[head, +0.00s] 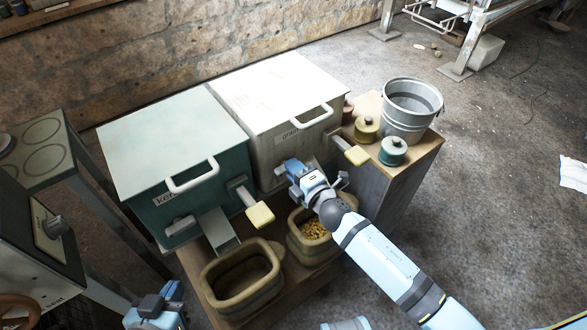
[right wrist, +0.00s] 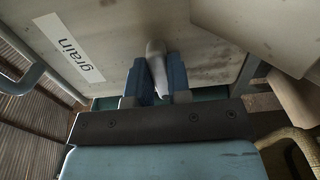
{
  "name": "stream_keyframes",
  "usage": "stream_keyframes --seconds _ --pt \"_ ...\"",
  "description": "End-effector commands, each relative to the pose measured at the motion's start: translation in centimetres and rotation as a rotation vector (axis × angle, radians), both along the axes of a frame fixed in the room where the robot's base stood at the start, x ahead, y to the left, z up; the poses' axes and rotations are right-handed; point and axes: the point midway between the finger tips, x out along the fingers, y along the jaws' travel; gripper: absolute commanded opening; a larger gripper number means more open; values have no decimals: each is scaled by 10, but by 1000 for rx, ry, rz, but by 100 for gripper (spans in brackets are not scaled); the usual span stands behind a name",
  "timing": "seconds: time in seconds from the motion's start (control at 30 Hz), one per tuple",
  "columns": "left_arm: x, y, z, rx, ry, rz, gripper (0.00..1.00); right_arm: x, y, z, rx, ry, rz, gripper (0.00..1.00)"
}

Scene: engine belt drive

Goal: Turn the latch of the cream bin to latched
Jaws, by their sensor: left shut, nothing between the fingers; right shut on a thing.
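The cream bin (head: 275,90) stands on the wooden bench with its lid down and a "grain" label on its front. The bin's front also fills the right wrist view (right wrist: 115,25). My right gripper (head: 289,168) is at the lower left of this front and shut on the grey latch (right wrist: 156,62), which shows between the blue fingers in the right wrist view. The fingers hide part of the latch, and I cannot tell its exact angle. My left gripper (head: 158,303) is shut and empty, low at the bottom left, away from the bin.
A teal bin (head: 170,135) with its own latch (head: 181,226) stands to the left. Cream-ended levers (head: 260,214) (head: 355,154) jut from both bins. An empty tub (head: 210,277) and a tub of grain (head: 295,243) sit in front. A metal bucket (head: 410,108) and small pots (head: 393,150) stand right.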

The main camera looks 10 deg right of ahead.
Motion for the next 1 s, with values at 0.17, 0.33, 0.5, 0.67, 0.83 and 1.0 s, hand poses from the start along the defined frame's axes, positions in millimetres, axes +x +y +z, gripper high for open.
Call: stream_keyframes --seconds 0.17,0.33,0.5,0.67,0.83,1.0 --pt "0 0 0 1 0 0 0 0 1 0 -1 -1 1 36" --pt "0 0 0 1 0 0 0 0 0 0 0 -1 1 44" --pt "0 0 0 1 0 0 0 -2 0 0 1 0 1 44" --pt "0 0 2 2 0 0 0 -18 -7 -1 1 3 1 44" --pt "0 1 3 5 3 0 0 -53 -21 -1 -1 4 0 44" --pt "0 1 1 7 5 0 0 -89 -36 -1 2 4 0 44"
